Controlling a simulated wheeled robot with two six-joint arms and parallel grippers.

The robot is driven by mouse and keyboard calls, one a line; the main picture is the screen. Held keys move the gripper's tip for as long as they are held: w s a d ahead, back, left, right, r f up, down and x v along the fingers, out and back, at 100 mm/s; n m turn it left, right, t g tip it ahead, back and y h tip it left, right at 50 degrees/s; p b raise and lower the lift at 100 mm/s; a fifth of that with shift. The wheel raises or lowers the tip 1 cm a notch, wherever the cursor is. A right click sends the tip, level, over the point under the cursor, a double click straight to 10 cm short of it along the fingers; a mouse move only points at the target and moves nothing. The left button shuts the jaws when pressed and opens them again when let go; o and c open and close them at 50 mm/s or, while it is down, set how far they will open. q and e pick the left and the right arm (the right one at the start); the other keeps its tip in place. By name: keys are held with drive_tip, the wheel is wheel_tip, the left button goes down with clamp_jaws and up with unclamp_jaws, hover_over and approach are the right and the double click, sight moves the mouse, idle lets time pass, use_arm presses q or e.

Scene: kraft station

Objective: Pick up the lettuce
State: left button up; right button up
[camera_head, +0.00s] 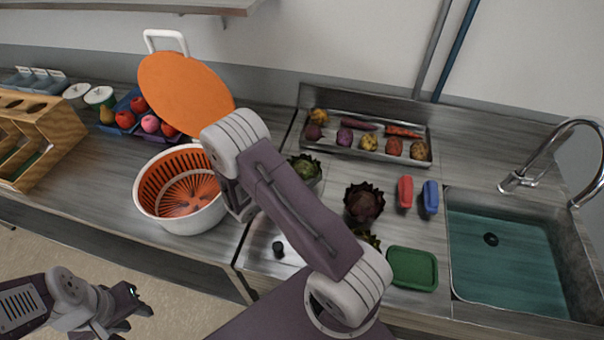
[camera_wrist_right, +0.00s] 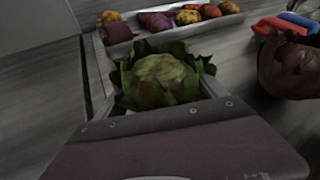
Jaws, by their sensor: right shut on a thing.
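The lettuce (camera_wrist_right: 160,70), a green leafy head with a pale middle, sits between the two fingers of my right gripper (camera_wrist_right: 160,82) in the right wrist view. The gripper is shut on it. In the head view the lettuce (camera_head: 308,168) shows beyond my right arm, below the metal tray; the arm hides part of it and the right gripper's fingers. I cannot tell whether it is clear of the counter. My left gripper (camera_head: 138,301) is at the lower left, over the floor, open and empty.
An orange and white basket (camera_head: 150,215) stands left of my right arm, with an orange disc (camera_head: 180,90) behind it. A metal tray (camera_head: 375,118) of vegetables lies at the back. A dark artichoke (camera_head: 363,203), a green container (camera_head: 412,268) and the sink (camera_head: 500,270) are to the right.

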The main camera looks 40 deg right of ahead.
sight(303, 165)
wheel_tip(303, 165, up, 5)
drive_tip(key=p, duration=0.4)
drive_tip(key=shift+s, duration=0.1)
drive_tip(key=s+r+p, duration=0.1)
drive_tip(key=s+r, duration=0.1)
drive_tip(key=s, duration=0.1)
drive_tip(key=s+a+r+p, duration=0.1)
drive_tip(key=s, duration=0.2)
drive_tip(key=s+a+r+p, duration=0.1)
drive_tip(key=s+r+p, duration=0.1)
drive_tip(key=s, duration=0.2)
drive_tip(key=shift+r, duration=0.35)
drive_tip(key=shift+s+a+p, duration=0.1)
drive_tip(key=shift+s+p, duration=0.25)
drive_tip(key=shift+s, duration=0.3)
